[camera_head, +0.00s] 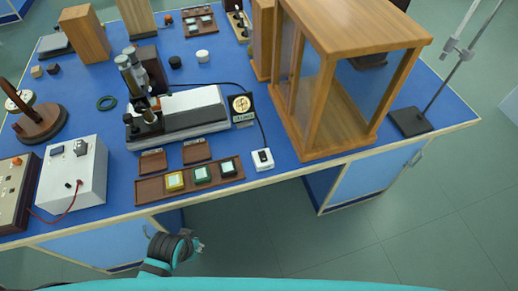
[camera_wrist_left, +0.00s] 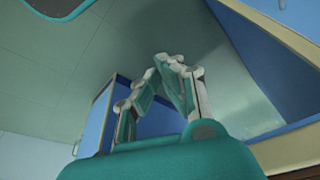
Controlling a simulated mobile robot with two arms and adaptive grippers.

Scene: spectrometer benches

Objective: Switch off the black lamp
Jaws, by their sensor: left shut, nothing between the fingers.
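On the blue bench stands a small black upright unit (camera_head: 242,109) with a round pale yellow face and a small label; it looks like the black lamp, though I cannot be sure. A dark cord runs from it to a white switch box (camera_head: 263,160) with a dark rocker near the bench's front edge. I cannot tell the rocker's position. My left gripper (camera_head: 198,244) is below and in front of the bench edge, apart from everything. In the left wrist view its fingertips (camera_wrist_left: 168,66) meet, shut and empty. My right gripper is not in view.
A wooden tray (camera_head: 150,191) with coloured blocks lies left of the switch box. A wooden-framed case (camera_head: 350,140) stands close on its right. Behind are a grey-white instrument (camera_head: 190,112) and, far left, a white power box (camera_head: 85,180). Floor before the bench is clear.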

